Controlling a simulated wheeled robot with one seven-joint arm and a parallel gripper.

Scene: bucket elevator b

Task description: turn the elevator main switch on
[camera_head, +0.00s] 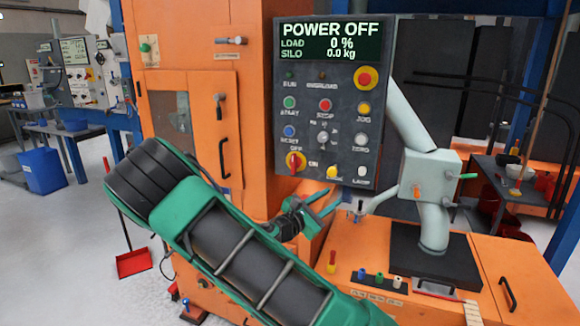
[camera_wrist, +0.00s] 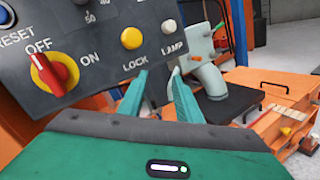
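The main switch (camera_head: 294,161) is a red handle on a yellow disc at the lower left of the dark control panel (camera_head: 347,105). In the wrist view the main switch (camera_wrist: 55,73) is at the left, and its red handle points up-left to OFF, with ON to its right. The display (camera_head: 329,43) reads POWER OFF, load 0 %, silo 0.0 kg. My gripper (camera_head: 331,201) is below and right of the switch, apart from it. In the wrist view my gripper (camera_wrist: 160,72) has two green fingers spread with nothing between them, below the yellow LOCK button (camera_wrist: 131,38).
Several buttons, a grey selector (camera_head: 322,138) and a red stop button (camera_head: 366,77) crowd the panel. A pale jointed pipe (camera_head: 434,225) stands at the right on an orange bench (camera_head: 350,250). Small coloured parts lie on the bench. A red dustpan (camera_head: 134,262) is on the floor at left.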

